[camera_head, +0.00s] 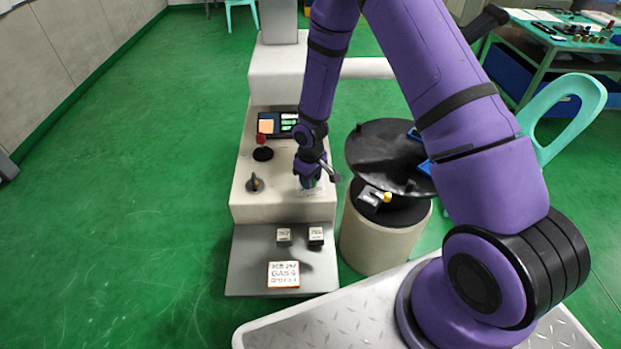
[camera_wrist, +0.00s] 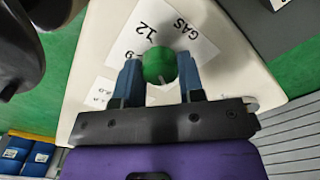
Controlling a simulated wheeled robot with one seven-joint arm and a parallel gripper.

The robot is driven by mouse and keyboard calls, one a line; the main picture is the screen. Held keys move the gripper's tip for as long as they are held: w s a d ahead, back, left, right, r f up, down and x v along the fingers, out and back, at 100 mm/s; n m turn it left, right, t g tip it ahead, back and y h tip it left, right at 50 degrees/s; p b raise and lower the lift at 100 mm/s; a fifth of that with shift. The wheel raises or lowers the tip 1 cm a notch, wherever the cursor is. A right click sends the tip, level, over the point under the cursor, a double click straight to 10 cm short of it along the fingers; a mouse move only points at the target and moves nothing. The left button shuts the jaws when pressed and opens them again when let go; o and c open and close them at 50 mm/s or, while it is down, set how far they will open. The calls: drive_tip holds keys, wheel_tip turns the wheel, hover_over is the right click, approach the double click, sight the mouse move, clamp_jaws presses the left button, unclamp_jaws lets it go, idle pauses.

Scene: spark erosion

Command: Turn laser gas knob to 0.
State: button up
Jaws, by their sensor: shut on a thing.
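The laser gas knob is a round green knob (camera_wrist: 158,64) with a pale pointer mark on its near edge in the wrist view. It stands on a white dial label (camera_wrist: 122,38) printed "GAS", "12" and "9"; the rest of the dial is partly hidden. My gripper (camera_wrist: 160,70) has its two blue fingers on either side of the knob, shut on it. In the head view my gripper (camera_head: 309,176) points down at the right end of the machine's pale top, and the knob is mostly hidden there.
A red-topped stick (camera_head: 263,142), a grey knob (camera_head: 254,183) and a screen panel (camera_head: 279,124) lie left of my gripper. A sign card (camera_head: 283,274) mentioning gas and two small blocks stand on the front ledge. A round black tray (camera_head: 370,153) stands close on the right.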

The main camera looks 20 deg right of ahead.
drive_tip(key=n, duration=1.2)
drive_tip(key=shift+n, duration=0.3)
idle(0.4)
drive_tip(key=o, duration=0.9)
wheel_tip(320, 180, up, 11)
drive_tip(key=shift+f, duration=0.1)
